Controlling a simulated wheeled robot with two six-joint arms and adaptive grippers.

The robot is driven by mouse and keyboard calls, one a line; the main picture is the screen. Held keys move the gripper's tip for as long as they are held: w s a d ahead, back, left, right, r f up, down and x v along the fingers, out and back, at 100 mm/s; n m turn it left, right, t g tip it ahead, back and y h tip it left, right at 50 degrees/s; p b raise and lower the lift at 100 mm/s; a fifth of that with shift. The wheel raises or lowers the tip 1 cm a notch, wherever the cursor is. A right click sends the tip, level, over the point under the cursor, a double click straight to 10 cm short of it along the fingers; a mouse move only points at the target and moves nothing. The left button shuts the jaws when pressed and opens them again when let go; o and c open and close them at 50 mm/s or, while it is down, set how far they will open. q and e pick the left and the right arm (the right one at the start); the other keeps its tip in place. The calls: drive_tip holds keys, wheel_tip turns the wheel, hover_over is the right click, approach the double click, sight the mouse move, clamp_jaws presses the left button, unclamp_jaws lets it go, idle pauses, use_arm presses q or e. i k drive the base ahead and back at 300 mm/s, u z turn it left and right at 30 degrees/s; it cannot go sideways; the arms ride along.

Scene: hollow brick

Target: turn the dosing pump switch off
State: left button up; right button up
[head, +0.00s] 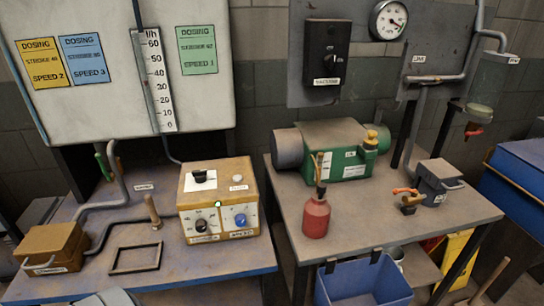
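The box that looks like the dosing pump (219,192) is tan-yellow and stands on the left bench. On its top face is a black switch (204,177) on a white plate; its exact position is too small to tell. A small lamp (218,204) at the top edge of the front glows green. The front carries a black dial knob (201,226) and a blue knob (240,220). Neither of my grippers shows in the head view, and nothing touches the box.
The right bench holds a green pump (338,150) and a red bottle (316,215). A black wall switch (326,52) hangs above. The space before the box is clear.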

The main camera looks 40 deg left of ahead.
sight(199, 175)
drive_tip(key=z, duration=0.2)
drive_tip(key=k, duration=0.85)
drive_tip(key=u, duration=0.95)
drive_tip(key=i, duration=0.25)
drive_tip(key=z, duration=0.2)
